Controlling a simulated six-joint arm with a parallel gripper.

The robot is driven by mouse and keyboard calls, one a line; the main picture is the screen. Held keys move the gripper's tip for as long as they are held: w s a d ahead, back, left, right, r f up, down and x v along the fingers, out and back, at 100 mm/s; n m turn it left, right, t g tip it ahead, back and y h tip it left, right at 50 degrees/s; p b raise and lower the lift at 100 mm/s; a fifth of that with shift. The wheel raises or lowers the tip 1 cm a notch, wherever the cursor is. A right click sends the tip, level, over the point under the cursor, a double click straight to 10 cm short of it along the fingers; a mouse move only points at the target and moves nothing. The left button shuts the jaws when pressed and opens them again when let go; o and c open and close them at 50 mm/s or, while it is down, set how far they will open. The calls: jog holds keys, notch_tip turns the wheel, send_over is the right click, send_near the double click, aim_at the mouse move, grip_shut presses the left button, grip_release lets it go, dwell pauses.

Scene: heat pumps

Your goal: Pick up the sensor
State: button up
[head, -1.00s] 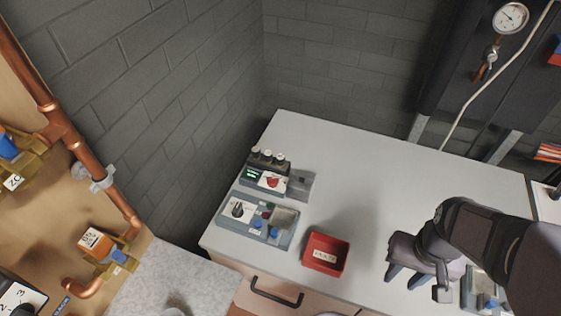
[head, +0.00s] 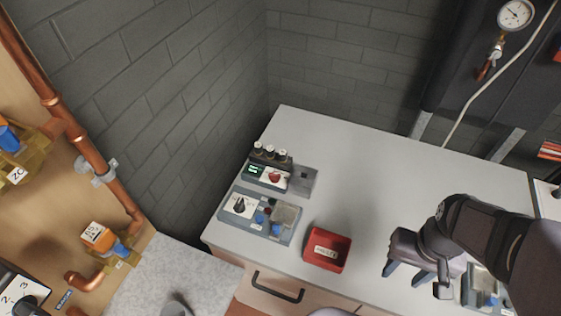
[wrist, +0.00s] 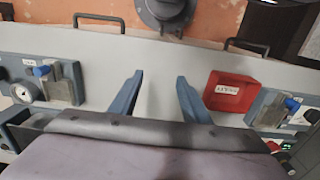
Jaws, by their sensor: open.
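My gripper (head: 404,277) is open and empty above the right front part of the grey worktop (head: 390,180). In the wrist view its two blue-grey fingers (wrist: 160,78) are spread apart, with only bare worktop between them. I cannot tell for certain which thing is the sensor. A red labelled tray (head: 327,249) lies on the worktop left of my gripper; it also shows in the wrist view (wrist: 232,92), right of the fingers. A grey panel (head: 238,207) with a black knob and blue parts lies left of the tray. Part of another such panel (head: 480,283) shows beside my arm.
A black unit (head: 265,176) with three upright cylinders and a green display stands behind the left panel, beside a grey box (head: 303,181). Brick walls bound the back and left. Copper pipes (head: 75,130) run at far left. The worktop's middle is clear.

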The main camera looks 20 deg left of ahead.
jog(key=shift+w, duration=0.1)
jog(key=w+a+m+b, duration=0.3)
jog(key=w+a+m, duration=0.25)
jog(key=w, duration=0.45)
jog(key=m+t+y+b, duration=0.1)
jog(key=m+y+b, duration=0.3)
jog(key=m+b, duration=0.75)
send_near(285, 153)
jog(key=f+m+p, duration=0.3)
jog(key=shift+w+d+p, duration=0.25)
jog(key=shift+w+p, duration=0.05)
jog(key=shift+p, duration=0.1)
jog(key=shift+m, duration=0.5)
jog(key=shift+a+r+p+x, duration=0.15)
jog(key=shift+a+x, duration=0.1)
jog(key=shift+x, duration=0.95)
jog(key=shift+a+r+p+x, duration=0.15)
jog(key=shift+a+x, duration=0.1)
jog(key=shift+x, duration=0.95)
jog(key=shift+a+f+p+x, duration=0.15)
jog(key=shift+a+x, duration=0.1)
jog(key=shift+x, duration=1)
jog(key=shift+s+r, duration=0.15)
jog(key=shift+c, duration=0.3)
